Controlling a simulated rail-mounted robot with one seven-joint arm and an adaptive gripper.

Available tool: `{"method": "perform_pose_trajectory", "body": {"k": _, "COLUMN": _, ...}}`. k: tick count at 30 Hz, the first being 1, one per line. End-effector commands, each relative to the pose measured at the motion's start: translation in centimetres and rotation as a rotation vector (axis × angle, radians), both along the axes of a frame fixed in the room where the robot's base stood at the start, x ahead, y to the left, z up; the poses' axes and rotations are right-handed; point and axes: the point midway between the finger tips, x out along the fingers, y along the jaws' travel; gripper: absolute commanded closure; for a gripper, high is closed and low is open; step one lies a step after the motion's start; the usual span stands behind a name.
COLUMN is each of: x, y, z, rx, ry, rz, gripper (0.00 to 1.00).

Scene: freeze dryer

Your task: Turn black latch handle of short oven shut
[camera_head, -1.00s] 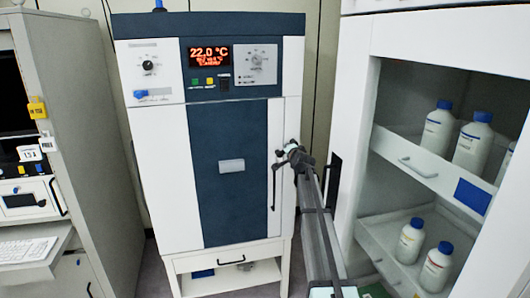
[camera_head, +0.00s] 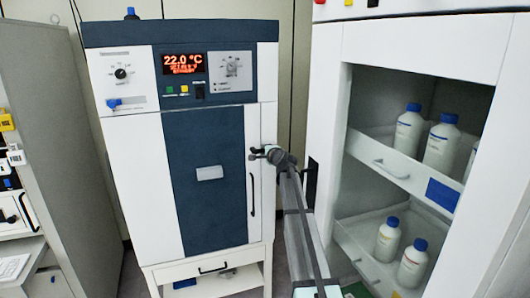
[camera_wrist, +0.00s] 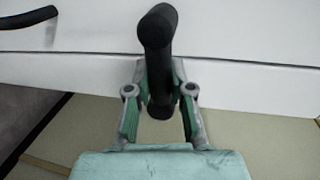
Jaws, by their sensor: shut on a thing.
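The short oven (camera_head: 140,190) is a white and dark blue cabinet with a red 22.0 °C display; its door looks flush with the body. The black latch handle (camera_head: 256,151) sits at the right edge of the door and points roughly sideways to the left in the head view. My gripper (camera_head: 270,155) is at this handle. In the wrist view, the black handle (camera_wrist: 157,35) stands between the two green-padded fingers of my gripper (camera_wrist: 158,98), which is shut on it. The handle hides part of the finger contact.
A curved black pull handle (camera_head: 252,195) is on the oven just below the latch; it likely shows in the wrist view (camera_wrist: 30,18). A white cabinet with open shelves (camera_head: 330,150) and white bottles stands close on the right. A grey cabinet (camera_head: 55,150) stands on the left.

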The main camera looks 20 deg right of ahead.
Motion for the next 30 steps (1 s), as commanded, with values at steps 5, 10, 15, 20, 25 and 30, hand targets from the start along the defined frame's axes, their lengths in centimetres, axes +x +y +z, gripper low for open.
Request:
{"method": "perform_pose_trajectory", "body": {"k": 5, "x": 0.1, "y": -0.1, "z": 0.2, "rx": 0.008, "ry": -0.004, "rz": -0.002, "gripper": 1.00}}
{"method": "perform_pose_trajectory", "body": {"k": 10, "x": 0.1, "y": -0.1, "z": 0.2, "rx": 0.008, "ry": -0.004, "rz": -0.002, "gripper": 0.76}}
{"method": "perform_pose_trajectory", "body": {"k": 15, "x": 0.1, "y": 0.0, "z": 0.2, "rx": 0.006, "ry": -0.003, "rz": -0.001, "gripper": 0.53}}
{"method": "perform_pose_trajectory", "body": {"k": 20, "x": 0.1, "y": 0.0, "z": 0.1, "rx": 0.005, "ry": -0.002, "rz": -0.001, "gripper": 0.53}}
{"method": "perform_pose_trajectory", "body": {"k": 25, "x": -0.4, "y": 0.0, "z": 0.1, "rx": 0.004, "ry": -0.002, "rz": -0.001, "gripper": 0.53}}
{"method": "perform_pose_trajectory", "body": {"k": 30, "x": -2.0, "y": 0.1, "z": 0.4, "rx": 0.004, "ry": -0.002, "rz": -0.001, "gripper": 0.53}}
